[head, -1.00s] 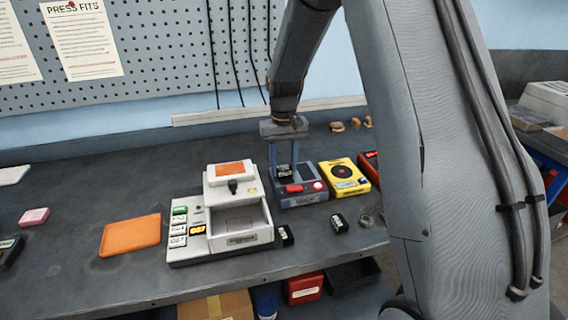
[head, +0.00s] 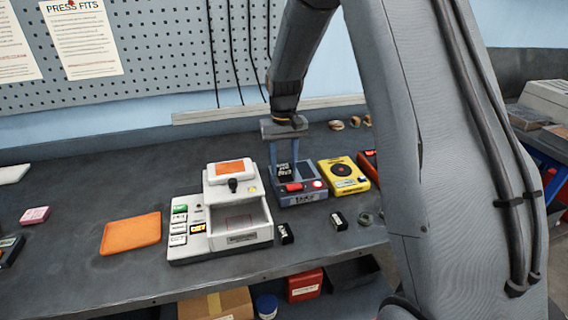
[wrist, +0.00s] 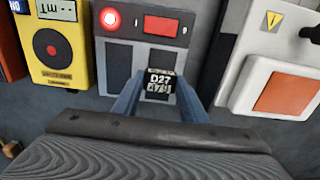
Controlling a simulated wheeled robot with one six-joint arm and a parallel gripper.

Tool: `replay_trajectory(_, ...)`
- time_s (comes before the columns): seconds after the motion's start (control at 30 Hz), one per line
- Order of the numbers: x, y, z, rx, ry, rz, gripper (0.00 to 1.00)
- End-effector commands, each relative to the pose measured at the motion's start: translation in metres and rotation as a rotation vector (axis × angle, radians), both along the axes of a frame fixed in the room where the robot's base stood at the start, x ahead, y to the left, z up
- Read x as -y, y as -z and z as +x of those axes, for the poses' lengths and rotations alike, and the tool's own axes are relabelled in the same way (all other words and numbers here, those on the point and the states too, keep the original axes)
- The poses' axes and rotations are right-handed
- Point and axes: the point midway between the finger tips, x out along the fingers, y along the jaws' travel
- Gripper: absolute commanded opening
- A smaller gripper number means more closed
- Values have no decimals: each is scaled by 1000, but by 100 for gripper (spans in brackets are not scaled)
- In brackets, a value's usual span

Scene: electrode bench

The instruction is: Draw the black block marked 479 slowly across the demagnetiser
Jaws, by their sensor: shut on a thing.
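The black block marked 479 (wrist: 158,84), with D27 above the number, sits between the two blue-grey fingers of my gripper (wrist: 157,92). My gripper is shut on it. In the head view the block (head: 283,174) is over the dark top of the grey-blue demagnetiser (head: 309,197). I cannot tell whether it touches that top. The wrist view shows the demagnetiser's face (wrist: 114,62), with a glowing red lamp (wrist: 109,18) and a red switch (wrist: 161,25). The block's underside is hidden.
A yellow device with a black disc (head: 344,175) stands close on the right. A white machine with an orange screen (head: 230,170) stands close on the left. Small black blocks (head: 338,221) lie in front. An orange tray (head: 131,234) lies farther left, with bare bench around it.

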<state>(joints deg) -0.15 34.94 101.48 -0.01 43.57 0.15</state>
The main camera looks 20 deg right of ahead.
Motion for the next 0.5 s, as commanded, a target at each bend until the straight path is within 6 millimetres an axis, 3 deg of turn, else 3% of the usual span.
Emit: replay_trajectory(0.5,3,-1,0,1,1,0,4)
